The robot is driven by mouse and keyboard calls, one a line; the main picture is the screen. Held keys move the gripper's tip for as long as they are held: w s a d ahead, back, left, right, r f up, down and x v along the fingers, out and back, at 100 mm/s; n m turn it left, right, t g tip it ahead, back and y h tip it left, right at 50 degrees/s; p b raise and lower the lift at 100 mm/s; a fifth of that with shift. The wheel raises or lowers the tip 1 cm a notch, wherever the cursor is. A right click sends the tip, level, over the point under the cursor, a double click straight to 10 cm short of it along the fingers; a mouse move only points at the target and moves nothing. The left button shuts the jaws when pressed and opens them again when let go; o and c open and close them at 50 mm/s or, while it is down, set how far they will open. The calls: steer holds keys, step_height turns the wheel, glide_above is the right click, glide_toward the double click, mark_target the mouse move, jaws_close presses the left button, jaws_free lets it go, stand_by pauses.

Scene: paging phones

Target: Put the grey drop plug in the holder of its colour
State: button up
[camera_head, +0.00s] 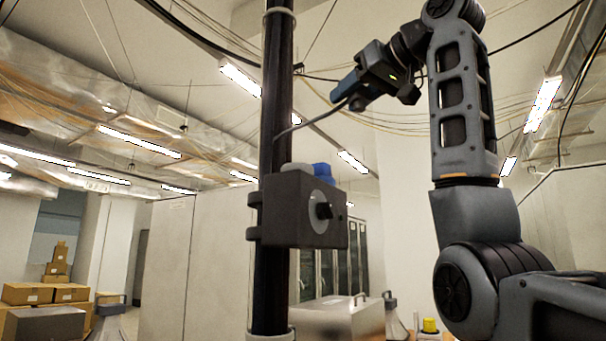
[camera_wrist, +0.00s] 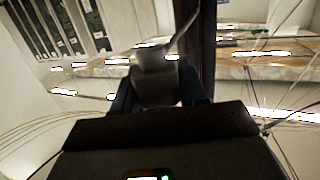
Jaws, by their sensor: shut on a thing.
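My gripper (camera_head: 343,92) is raised in the upper middle of the head view, to the right of a black pole, and points left. In the wrist view it is shut on the grey drop plug (camera_wrist: 155,82), which sits between the two dark blue fingers. A grey cable (camera_wrist: 185,32) runs from the plug; in the head view it hangs and curves toward the pole. A dark box with a round knob (camera_head: 321,211) is clamped to the pole. On its top are a light grey piece (camera_head: 297,167) and a blue piece (camera_head: 322,171), perhaps holders. The plug is well above them, apart.
The black pole (camera_head: 275,90) stands upright left of my gripper. A metal case (camera_head: 340,318) and a yellow item (camera_head: 430,325) are low down. Cartons (camera_head: 60,293) are at the far left. Thin cables cross overhead. Air between gripper and box looks open.

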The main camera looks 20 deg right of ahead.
steer(key=p, duration=0.3)
glide_above(280, 163)
steer(key=f+v, duration=0.1)
steer(key=v, duration=0.3)
step_height(280, 163, down, 6)
steer(key=shift+w+d+f, duration=0.1)
steer(key=shift+d, duration=0.05)
steer(key=shift+f, duration=2.15)
steer(key=shift+f, duration=0.3)
steer(key=o, duration=1.1)
steer(key=shift+r, duration=0.1)
